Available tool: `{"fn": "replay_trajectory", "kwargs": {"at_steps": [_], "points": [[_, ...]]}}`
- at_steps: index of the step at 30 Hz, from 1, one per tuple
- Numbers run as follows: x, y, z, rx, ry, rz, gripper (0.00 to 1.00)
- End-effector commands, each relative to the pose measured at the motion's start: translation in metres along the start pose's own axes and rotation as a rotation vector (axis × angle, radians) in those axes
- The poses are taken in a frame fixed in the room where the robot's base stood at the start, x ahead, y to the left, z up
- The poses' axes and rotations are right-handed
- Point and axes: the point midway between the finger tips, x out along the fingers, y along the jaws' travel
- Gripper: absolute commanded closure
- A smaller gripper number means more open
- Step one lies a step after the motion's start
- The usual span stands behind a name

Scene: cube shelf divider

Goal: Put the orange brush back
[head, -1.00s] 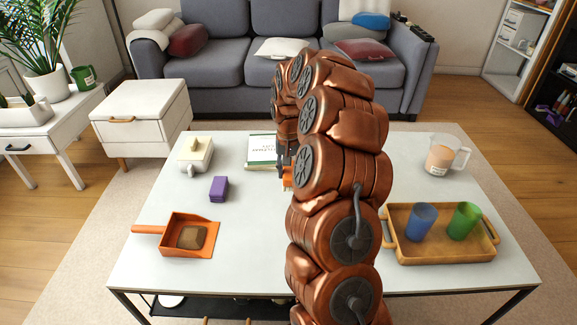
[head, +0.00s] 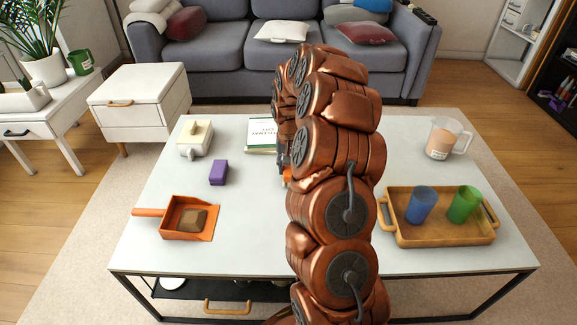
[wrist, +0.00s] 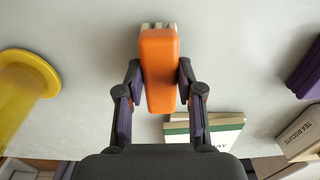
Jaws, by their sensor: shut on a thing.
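The orange brush (wrist: 158,70) is between the two fingers of my gripper (wrist: 158,88) in the wrist view, with pale bristles showing at its far end. My gripper is shut on its sides. In the head view my arm hides most of the gripper (head: 283,160), and only a small orange bit of the brush (head: 287,176) shows, in front of the book. An orange dustpan (head: 211,233) lies at the table's front left, its handle pointing left, with a brown block (head: 185,221) in it.
The wrist view also shows a yellow object (wrist: 25,85).

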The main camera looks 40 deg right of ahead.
Motion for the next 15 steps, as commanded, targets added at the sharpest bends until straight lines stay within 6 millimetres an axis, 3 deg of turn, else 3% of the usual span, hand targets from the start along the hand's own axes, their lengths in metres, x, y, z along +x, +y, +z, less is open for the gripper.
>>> {"fn": "replay_trajectory", "kwargs": {"at_steps": [15], "points": [[0.0044,0.0,0.0001,0.0,0.0,0.0,1.0]]}}
